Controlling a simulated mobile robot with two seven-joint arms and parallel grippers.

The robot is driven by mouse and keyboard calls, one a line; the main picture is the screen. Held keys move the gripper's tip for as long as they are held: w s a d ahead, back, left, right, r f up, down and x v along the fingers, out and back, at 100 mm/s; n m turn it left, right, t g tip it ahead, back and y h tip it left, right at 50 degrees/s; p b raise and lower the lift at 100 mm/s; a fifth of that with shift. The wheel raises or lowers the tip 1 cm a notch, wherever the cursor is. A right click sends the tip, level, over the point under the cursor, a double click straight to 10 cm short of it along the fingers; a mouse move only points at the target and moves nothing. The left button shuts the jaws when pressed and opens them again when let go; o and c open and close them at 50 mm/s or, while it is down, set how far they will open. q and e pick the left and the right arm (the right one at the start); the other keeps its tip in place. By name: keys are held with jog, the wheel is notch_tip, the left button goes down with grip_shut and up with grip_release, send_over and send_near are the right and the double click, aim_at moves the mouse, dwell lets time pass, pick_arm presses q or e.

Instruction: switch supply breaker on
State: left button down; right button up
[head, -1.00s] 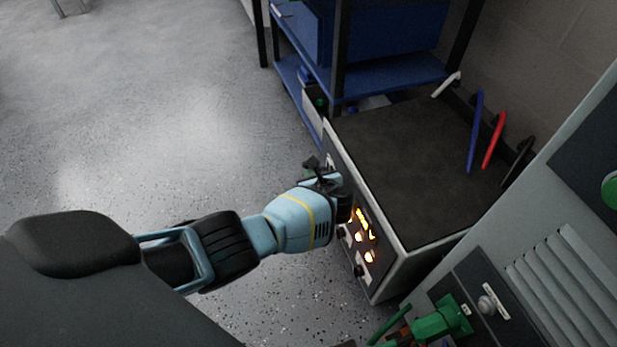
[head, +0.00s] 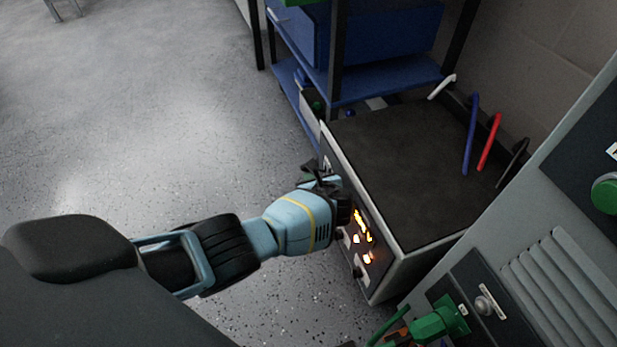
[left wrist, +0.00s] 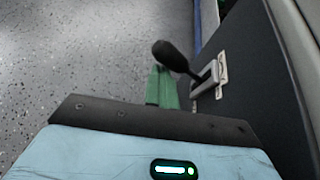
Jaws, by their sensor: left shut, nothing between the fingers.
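The supply unit (head: 405,165) is a box with a dark top and a pale frame, on the right in the head view. Its front panel has lit orange figures (head: 361,222) and small bright lights. In the left wrist view, a breaker lever (left wrist: 175,58) with a black knob sticks out from a pale slotted plate (left wrist: 209,76) on the dark panel. My left gripper (head: 312,175) is shut and empty at the panel's far end. Its green fingers (left wrist: 163,88) are beside the lever, just below the knob in the picture; contact is unclear. My right gripper is out of view.
Blue, red, black and white cables (head: 487,142) rise behind the unit. A blue shelf (head: 385,83) stands beyond it. A grey cabinet (head: 545,215) with a green fitting (head: 438,322) is close on the right. The floor (head: 160,120) to the left is clear.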

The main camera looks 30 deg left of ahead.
pick_arm(q)
jog(key=p+v, duration=0.3)
jog(key=v, duration=0.4)
jog(key=shift+d+p, duration=0.15)
jog(key=shift+p, duration=0.15)
